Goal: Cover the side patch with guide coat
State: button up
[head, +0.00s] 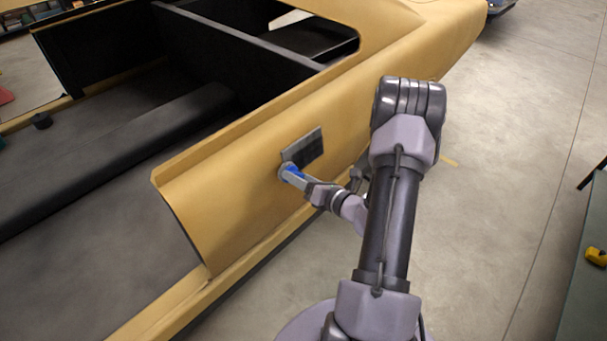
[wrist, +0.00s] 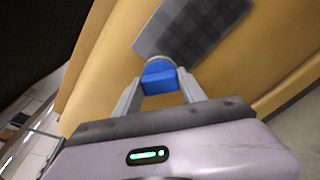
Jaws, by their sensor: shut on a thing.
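The side patch (head: 305,146) is a dark grey, faintly checkered rectangle on the yellow car body shell (head: 235,180). It also shows in the wrist view (wrist: 195,32), dark grey with lighter grey squares. My gripper (head: 289,172) is shut on a blue applicator (wrist: 158,77), with one finger on each side of it. The applicator has a pale rounded front edge at the patch's lower left edge. In the wrist view it meets or nearly meets the patch; I cannot tell whether it touches.
The shell's open interior (head: 110,165) lies to the left, with a dark sill and cross panel. Concrete floor (head: 500,130) is clear to the right. A dark bench (head: 585,290) with a yellow object (head: 596,257) stands at the right edge.

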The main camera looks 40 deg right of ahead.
aim_at(297, 174)
jog(key=r+p, duration=0.2)
jog(key=r, duration=0.1)
jog(key=shift+w, duration=0.2)
jog(key=shift+w+d+f, duration=0.1)
jog(key=shift+d, duration=1.55)
jog(key=shift+w+d, duration=0.1)
jog(key=shift+d, duration=1.5)
jog(key=shift+d+b, duration=1)
jog(key=shift+d, duration=4.2)
jog(key=shift+w+a+p, duration=0.1)
jog(key=shift+a+p, duration=0.6)
jog(key=shift+a, duration=2.65)
jog(key=shift+s+a, duration=0.15)
jog(key=shift+a, duration=2.4)
jog(key=shift+s+a, duration=0.15)
jog(key=shift+a, duration=2.4)
jog(key=shift+s+d+r, duration=0.1)
jog(key=shift+s+r, duration=0.1)
jog(key=shift+s, duration=0.75)
jog(key=shift+s+d+r, duration=0.1)
jog(key=shift+s+r, duration=0.05)
jog(key=shift+s, duration=0.85)
jog(key=shift+s+r, duration=0.2)
jog(key=shift+s, duration=0.75)
